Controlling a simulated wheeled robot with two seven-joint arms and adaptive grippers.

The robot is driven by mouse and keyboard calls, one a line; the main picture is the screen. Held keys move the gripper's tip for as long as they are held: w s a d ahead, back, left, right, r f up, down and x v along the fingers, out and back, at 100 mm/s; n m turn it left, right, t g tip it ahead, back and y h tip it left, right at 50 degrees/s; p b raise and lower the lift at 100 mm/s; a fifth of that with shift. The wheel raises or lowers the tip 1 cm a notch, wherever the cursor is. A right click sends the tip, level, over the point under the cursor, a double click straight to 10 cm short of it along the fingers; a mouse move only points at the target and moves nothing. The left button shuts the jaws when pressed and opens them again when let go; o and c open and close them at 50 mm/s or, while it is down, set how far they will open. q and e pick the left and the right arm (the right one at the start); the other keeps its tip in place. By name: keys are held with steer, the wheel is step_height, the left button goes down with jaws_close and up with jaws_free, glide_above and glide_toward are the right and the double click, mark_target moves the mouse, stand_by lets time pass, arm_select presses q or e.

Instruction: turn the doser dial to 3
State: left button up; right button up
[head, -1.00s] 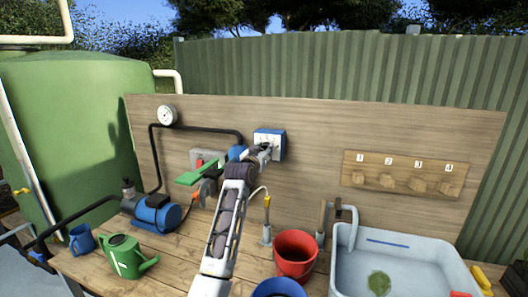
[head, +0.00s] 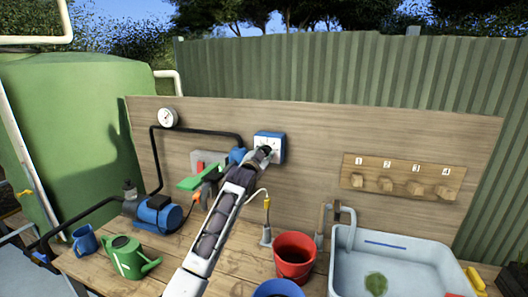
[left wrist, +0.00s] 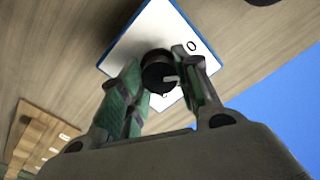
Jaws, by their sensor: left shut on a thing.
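The doser is a blue box with a white face (head: 262,139) on the wooden back board. In the left wrist view its white face (left wrist: 150,30) looks tilted, with a 0 printed near a corner. The black round dial (left wrist: 155,72) has a pale pointer mark and sits between the two green-padded fingers. My left gripper (head: 265,152) is at the doser and shut on the dial; it also shows in the left wrist view (left wrist: 165,82). In the head view the gripper hides most of the dial. The pointer's exact setting cannot be read. My right gripper is not in view.
A green-handled valve (head: 190,184) and black hose (head: 200,131) are left of the doser. Numbered wooden pegs (head: 386,183) are to the right. A red bucket (head: 294,257), a grey basin (head: 345,262), a green watering can (head: 124,254) and a blue pump (head: 158,212) stand below.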

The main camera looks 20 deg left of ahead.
arm_select(q)
steer(key=m+p, duration=0.5)
steer(key=m, duration=0.5)
steer(key=shift+p, duration=0.35)
steer(key=m, duration=0.3)
steer(key=shift+f+m, duration=0.1)
steer(key=shift+m, duration=0.3)
steer(key=m, duration=0.4)
steer(key=shift+d+f+m, duration=0.1)
steer(key=shift+m, duration=0.2)
steer(key=o, duration=0.9)
steer(key=shift+o, duration=0.7)
